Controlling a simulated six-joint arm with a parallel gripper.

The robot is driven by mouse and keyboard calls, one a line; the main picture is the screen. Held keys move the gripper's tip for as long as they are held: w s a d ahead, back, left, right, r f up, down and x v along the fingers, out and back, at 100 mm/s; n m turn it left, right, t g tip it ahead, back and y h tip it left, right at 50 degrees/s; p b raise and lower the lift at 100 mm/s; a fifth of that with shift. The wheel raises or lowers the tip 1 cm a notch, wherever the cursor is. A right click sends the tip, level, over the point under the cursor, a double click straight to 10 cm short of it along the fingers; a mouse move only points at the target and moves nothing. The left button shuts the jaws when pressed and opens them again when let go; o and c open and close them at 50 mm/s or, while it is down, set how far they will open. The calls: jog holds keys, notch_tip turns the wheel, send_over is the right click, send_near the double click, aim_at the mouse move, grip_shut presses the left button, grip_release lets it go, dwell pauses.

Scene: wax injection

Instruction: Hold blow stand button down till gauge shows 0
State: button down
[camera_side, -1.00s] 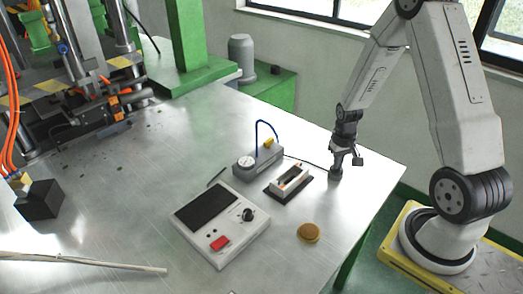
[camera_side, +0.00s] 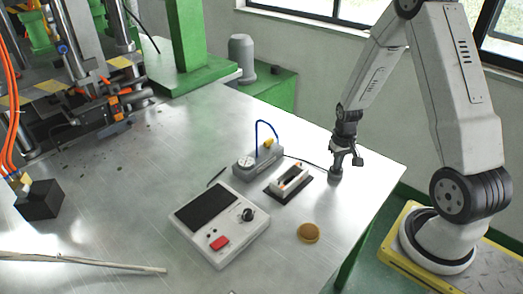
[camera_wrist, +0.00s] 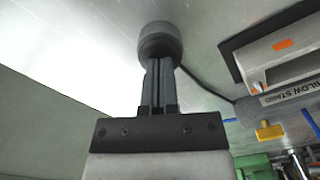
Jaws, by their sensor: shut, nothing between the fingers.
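The blow stand button (camera_side: 335,174) is a small dark grey round unit near the table's right edge, with a black cable running left towards the blow stand. It also shows in the wrist view (camera_wrist: 160,40). My gripper (camera_side: 337,165) is directly above it, pointing down. In the wrist view my gripper (camera_wrist: 158,64) has its two fingers shut together, with nothing between them, and the tips meet the button's top. The blow stand (camera_side: 265,157) is a grey block with a blue tube and yellow part. Its white-faced gauge (camera_side: 246,161) is too small to read.
A white holder on a black base (camera_side: 289,181) stands left of the button. A white control box (camera_side: 221,223) with a red button and black knob lies further left. A round brown-yellow piece (camera_side: 308,232) lies near the front edge. The press machine (camera_side: 100,90) fills the back left.

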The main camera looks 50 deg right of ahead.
jog(key=shift+r, duration=2.95)
jog(key=s+a+r+n+t, duration=0.1)
jog(key=a+r+n, duration=0.2)
jog(key=a, duration=0.7)
jog(key=s+a+r+n+t, duration=0.1)
jog(key=a+r+n, duration=0.2)
jog(key=a, duration=0.7)
jog(key=shift+s+r+t, duration=0.2)
jog(key=shift+r+t, duration=0.05)
jog(key=shift+t, duration=0.05)
